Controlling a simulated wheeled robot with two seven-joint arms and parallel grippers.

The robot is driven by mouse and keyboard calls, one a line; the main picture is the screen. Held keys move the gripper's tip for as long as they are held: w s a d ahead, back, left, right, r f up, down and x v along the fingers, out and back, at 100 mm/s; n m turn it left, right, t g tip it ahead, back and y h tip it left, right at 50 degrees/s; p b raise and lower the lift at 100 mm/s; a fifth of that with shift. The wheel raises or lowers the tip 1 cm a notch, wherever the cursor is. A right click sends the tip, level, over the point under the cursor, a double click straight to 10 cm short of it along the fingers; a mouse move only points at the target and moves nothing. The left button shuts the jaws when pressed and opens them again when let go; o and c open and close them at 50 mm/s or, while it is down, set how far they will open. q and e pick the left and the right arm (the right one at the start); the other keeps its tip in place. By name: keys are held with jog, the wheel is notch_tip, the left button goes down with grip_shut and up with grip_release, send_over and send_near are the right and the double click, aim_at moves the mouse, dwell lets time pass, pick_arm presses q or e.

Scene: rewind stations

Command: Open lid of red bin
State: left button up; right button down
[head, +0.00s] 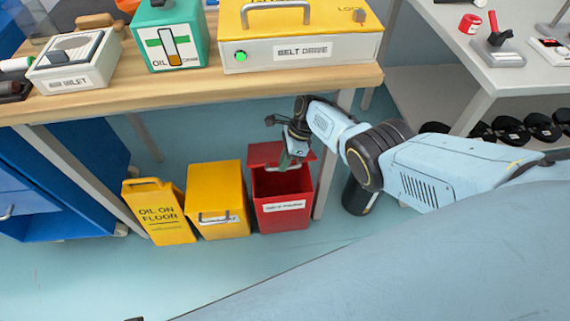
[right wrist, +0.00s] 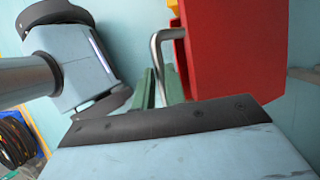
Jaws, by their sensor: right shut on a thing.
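The red bin (head: 283,212) stands on the floor under the workbench, right of the yellow bin. Its red lid (head: 264,154) is raised at the back, and the dark inside of the bin shows below it. My right gripper (head: 290,162) is at the lid, above the bin's opening, and hides part of it. In the right wrist view, the green-padded fingers of the gripper (right wrist: 160,86) are shut on the metal lid handle (right wrist: 155,58), beside the red lid (right wrist: 230,50).
A yellow bin (head: 217,190) stands close left of the red bin, with a yellow "oil on floor" sign (head: 159,212) beside it. The wooden workbench (head: 200,92) is above, and its grey leg (head: 329,170) is just right of the red bin. The floor in front is clear.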

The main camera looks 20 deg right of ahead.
jog(key=shift+w+d+r, duration=0.2)
jog(key=shift+w, duration=0.3)
jog(key=c, duration=1.9)
grip_release()
jog(key=o, duration=0.4)
jog(key=shift+w+f, duration=0.1)
jog(key=shift+f, duration=0.05)
jog(key=shift+o, duration=0.2)
jog(key=shift+s+a+f, duration=0.1)
jog(key=shift+s, duration=0.15)
jog(key=shift+s+f, duration=0.1)
